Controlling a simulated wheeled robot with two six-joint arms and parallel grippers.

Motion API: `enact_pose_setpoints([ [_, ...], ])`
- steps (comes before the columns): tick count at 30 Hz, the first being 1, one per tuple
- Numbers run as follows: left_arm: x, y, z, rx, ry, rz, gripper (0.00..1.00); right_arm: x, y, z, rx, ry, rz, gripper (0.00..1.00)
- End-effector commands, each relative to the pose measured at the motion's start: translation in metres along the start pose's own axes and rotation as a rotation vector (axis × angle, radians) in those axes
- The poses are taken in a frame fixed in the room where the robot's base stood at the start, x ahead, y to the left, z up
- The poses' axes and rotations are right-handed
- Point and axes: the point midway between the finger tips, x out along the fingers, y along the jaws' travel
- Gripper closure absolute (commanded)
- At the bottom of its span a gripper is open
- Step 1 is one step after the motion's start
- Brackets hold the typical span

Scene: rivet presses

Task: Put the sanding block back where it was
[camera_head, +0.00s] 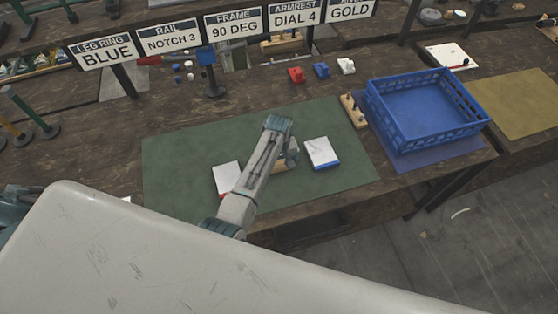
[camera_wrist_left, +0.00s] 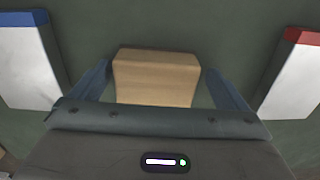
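The tan block, which looks like the sanding block, sits between the two fingers of my left gripper in the left wrist view (camera_wrist_left: 156,78). In the head view, my left gripper (camera_head: 288,160) is low over the green mat (camera_head: 190,150), and my arm hides most of the block. The fingers (camera_wrist_left: 157,75) stand on both sides of the block with narrow gaps showing, so the gripper looks open around it. Whether the block touches the mat is hard to tell. My right gripper is not in view.
A white pad with a red edge (camera_head: 226,177) and one with a blue edge (camera_head: 321,152) flank the gripper. A blue crate (camera_head: 430,138) and a wooden peg block (camera_head: 353,110) stand to the right. Signs (camera_head: 233,25) and small coloured parts (camera_head: 321,71) are behind.

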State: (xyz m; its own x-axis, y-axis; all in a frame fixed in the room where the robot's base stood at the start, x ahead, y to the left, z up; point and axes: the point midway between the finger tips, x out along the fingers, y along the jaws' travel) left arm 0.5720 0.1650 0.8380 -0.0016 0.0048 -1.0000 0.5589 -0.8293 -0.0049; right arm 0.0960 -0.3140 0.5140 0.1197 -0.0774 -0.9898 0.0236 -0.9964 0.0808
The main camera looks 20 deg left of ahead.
Motion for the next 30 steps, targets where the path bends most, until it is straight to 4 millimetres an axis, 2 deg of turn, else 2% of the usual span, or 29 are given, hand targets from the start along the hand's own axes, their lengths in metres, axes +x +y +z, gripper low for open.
enact_pose_setpoints([
  [5,0.0,0.0,0.0,0.0,0.0,0.0,0.04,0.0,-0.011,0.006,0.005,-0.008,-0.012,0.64],
  [11,-0.009,0.001,-0.001,0.0,0.002,0.002,0.04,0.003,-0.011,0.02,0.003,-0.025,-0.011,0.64],
  [14,-0.022,0.001,-0.001,-0.001,0.003,0.003,0.04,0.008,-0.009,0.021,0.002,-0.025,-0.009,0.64],
  [24,-0.091,0.001,-0.001,0.0,0.003,0.004,0.04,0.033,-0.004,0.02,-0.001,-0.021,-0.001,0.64],
  [30,-0.116,0.001,-0.001,0.0,0.002,0.001,0.04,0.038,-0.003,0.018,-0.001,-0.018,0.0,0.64],
])
